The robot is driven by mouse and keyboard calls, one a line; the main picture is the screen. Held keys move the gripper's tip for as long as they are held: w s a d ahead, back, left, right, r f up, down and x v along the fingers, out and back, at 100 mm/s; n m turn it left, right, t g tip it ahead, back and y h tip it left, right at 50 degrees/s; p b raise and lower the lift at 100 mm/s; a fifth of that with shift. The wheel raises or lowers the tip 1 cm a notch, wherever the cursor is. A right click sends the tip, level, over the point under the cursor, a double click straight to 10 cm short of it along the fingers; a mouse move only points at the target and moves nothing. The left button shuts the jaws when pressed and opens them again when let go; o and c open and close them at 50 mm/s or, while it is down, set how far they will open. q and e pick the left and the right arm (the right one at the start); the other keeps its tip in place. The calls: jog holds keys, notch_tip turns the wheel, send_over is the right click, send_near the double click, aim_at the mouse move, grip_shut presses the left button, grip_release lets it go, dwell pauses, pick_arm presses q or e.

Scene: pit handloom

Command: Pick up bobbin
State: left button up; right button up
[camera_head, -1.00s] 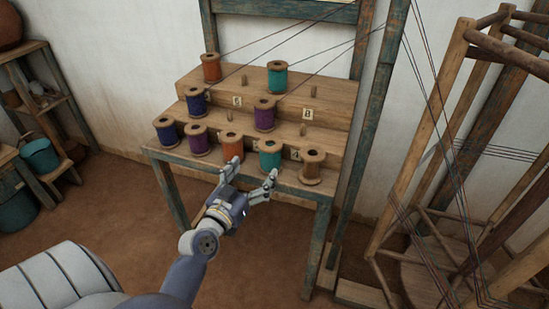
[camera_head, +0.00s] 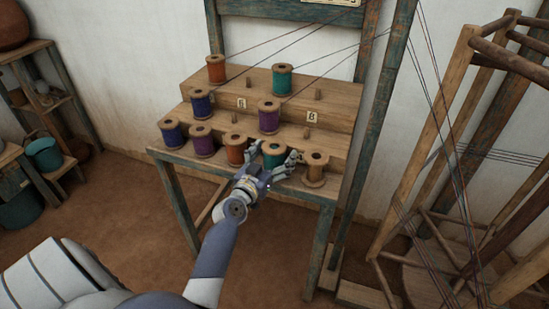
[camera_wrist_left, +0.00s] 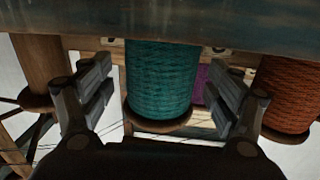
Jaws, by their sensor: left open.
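The teal bobbin (camera_head: 273,149) stands on the front row of the wooden bobbin rack, between the orange bobbin and the bare wooden one. My left gripper (camera_head: 274,156) is open, with a finger on either side of the teal bobbin. In the left wrist view the teal bobbin (camera_wrist_left: 161,80) fills the gap between the open fingers (camera_wrist_left: 165,90). I cannot tell whether either finger touches it. The orange bobbin (camera_head: 236,149) is close by on the left, and the bare bobbin (camera_head: 315,170) is close by on the right. My right gripper is not in view.
The stepped rack (camera_head: 339,99) also holds several purple, blue, orange and teal bobbins, with short pegs and threads above. A wooden reel frame (camera_head: 400,180) stands at the right. A shelf (camera_head: 50,108) with pots is at the left. The floor in front is clear.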

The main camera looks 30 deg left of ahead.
aim_at(274, 144)
pick_arm(q)
jog(key=c, duration=1.2)
jog(key=shift+c, duration=0.2)
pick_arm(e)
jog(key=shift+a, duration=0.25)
pick_arm(q)
jog(key=shift+r, duration=0.1)
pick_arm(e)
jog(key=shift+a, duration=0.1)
pick_arm(q)
jog(key=shift+r, duration=0.25)
notch_tip(274, 144, up, 3)
jog(key=shift+r+p, duration=0.1)
jog(key=shift+p, duration=0.55)
jog(key=s+r+b, duration=0.1)
jog(key=s, duration=1.5)
jog(key=shift+d+r, duration=0.2)
jog(key=shift+r, duration=0.2)
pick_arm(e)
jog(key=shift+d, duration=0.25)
